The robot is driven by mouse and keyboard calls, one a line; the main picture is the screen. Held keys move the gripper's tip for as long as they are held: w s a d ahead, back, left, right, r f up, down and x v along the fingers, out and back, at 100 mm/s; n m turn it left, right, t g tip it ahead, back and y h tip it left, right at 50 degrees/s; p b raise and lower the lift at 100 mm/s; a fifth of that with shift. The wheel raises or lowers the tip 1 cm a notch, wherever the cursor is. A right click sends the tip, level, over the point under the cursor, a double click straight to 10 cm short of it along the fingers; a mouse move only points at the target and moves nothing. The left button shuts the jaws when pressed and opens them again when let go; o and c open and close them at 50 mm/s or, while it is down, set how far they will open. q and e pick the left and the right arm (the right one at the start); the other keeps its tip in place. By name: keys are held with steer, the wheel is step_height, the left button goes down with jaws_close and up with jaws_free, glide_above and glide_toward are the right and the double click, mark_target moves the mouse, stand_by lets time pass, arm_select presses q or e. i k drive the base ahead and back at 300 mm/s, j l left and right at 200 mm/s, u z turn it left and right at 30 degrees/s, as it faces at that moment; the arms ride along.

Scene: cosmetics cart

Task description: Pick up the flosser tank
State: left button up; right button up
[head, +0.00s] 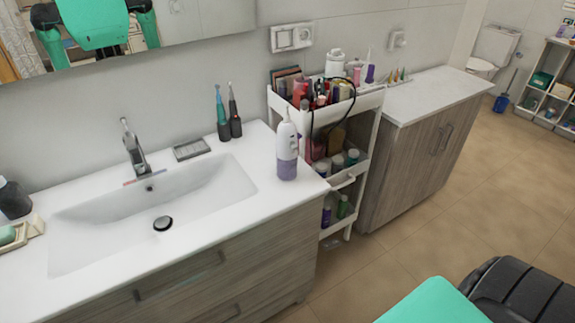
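A white water flosser (287,134) stands upright on the white sink counter, near its right front corner. Neither of my grippers shows in the head view. A green and black part of my own body is at the bottom right.
Two electric toothbrushes (222,115) stand behind the flosser. The basin (120,215) and faucet (136,150) lie to its left. A crowded white cart (362,102) stands close to its right. The counter in front of the flosser is clear.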

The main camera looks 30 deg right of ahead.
mark_target(286, 171)
steer(key=i+l, duration=0.1)
steer(key=l, duration=0.3)
steer(key=i+l, duration=0.1)
steer(key=l, duration=0.3)
steer(key=i+l, duration=0.1)
steer(key=l, duration=0.35)
steer(key=i+l, duration=0.1)
steer(key=l, duration=0.3)
steer(key=i+l, duration=0.1)
steer(key=l, duration=0.3)
